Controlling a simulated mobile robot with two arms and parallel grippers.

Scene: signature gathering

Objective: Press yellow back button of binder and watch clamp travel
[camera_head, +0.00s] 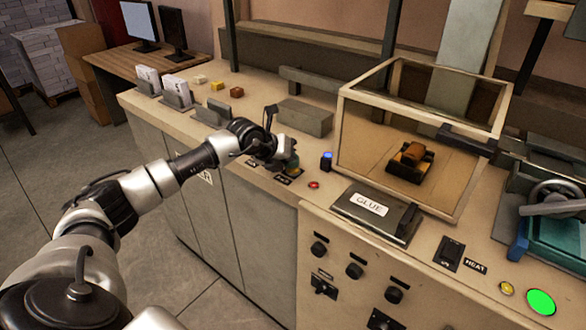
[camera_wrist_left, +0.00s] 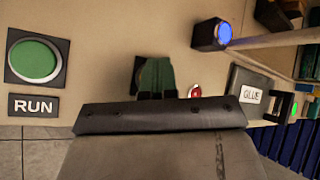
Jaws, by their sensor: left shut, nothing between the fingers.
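My left gripper (camera_head: 291,168) is shut and empty, low over the front edge of the counter, by two small dark labels. In the left wrist view its fingers (camera_wrist_left: 155,78) look dark green and sit between the green RUN button (camera_wrist_left: 34,60) and a small red light (camera_wrist_left: 194,91). Any button directly under the fingers is hidden, and contact is unclear. A small yellow button (camera_head: 507,288) shows at the far right. A dark clamp-like carriage (camera_head: 408,170) with a brown block stands inside the clear case (camera_head: 345,135). My right gripper is not in view.
A blue-lit button (camera_head: 326,158) stands close right of my left gripper. Beyond it lies the GLUE lid (camera_head: 372,211). A lit green button (camera_head: 541,302) is at the lower right. A grey block (camera_head: 304,117) stands behind the gripper. Card holders (camera_head: 177,92) stand at the left.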

